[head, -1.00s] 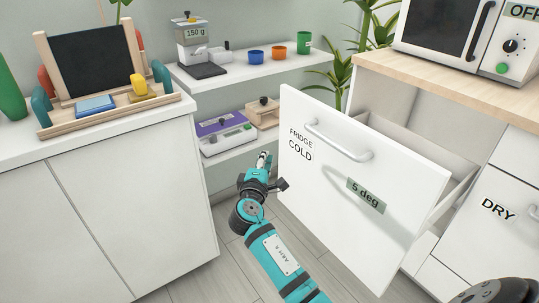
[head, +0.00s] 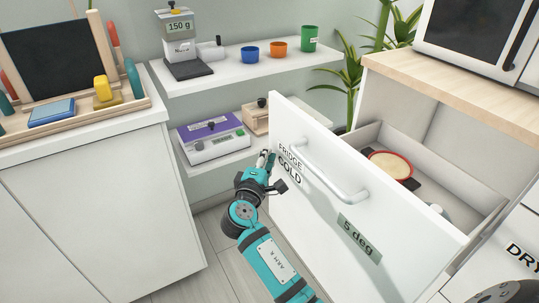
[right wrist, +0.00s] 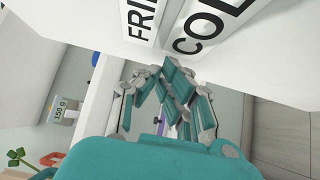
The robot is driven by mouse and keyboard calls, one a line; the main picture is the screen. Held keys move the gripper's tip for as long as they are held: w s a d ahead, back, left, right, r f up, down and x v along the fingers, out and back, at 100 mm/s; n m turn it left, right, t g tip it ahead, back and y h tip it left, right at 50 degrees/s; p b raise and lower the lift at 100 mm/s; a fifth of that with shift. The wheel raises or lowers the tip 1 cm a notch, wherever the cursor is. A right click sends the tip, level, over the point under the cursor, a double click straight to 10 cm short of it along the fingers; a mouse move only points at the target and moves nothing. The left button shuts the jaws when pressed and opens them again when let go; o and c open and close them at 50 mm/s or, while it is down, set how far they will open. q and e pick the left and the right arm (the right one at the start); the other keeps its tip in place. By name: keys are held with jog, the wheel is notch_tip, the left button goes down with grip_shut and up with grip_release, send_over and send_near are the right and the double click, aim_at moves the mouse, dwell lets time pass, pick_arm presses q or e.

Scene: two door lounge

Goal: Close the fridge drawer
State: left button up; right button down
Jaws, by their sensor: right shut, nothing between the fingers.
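The fridge drawer stands pulled out from the cabinet, its white front (head: 315,215) facing me at an angle. The front bears a bar handle (head: 328,172), the words FRIDGE and COLD and a "5 deg" plate (head: 359,240). Inside the open drawer are a red-rimmed round dish (head: 390,165) and a partly hidden pale item. My right gripper (head: 266,158) is shut and empty at the left end of the front, beside the lettering and left of the handle. In the right wrist view its fingers (right wrist: 165,75) are close to the front; contact cannot be told. My left gripper is not in view.
A white counter (head: 80,140) with a wooden stand is at left. Wall shelves (head: 250,70) hold a scale, cups and a purple-topped device. A wooden worktop (head: 450,90) with a microwave is at right. Some floor (head: 235,265) shows between left counter and drawer.

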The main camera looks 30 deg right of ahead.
aim_at(277, 151)
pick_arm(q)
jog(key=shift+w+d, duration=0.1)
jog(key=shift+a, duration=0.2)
pick_arm(e)
jog(key=shift+r, duration=0.1)
jog(key=shift+d, duration=0.5)
jog(key=shift+w+d+r+p, duration=0.1)
jog(key=shift+d+p, duration=0.3)
jog(key=shift+d, duration=0.7)
pick_arm(q)
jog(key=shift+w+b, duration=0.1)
jog(key=shift+b, duration=0.3)
pick_arm(e)
jog(key=w+d, duration=0.2)
jog(key=d, duration=3.1)
jog(key=shift+w+d, duration=0.3)
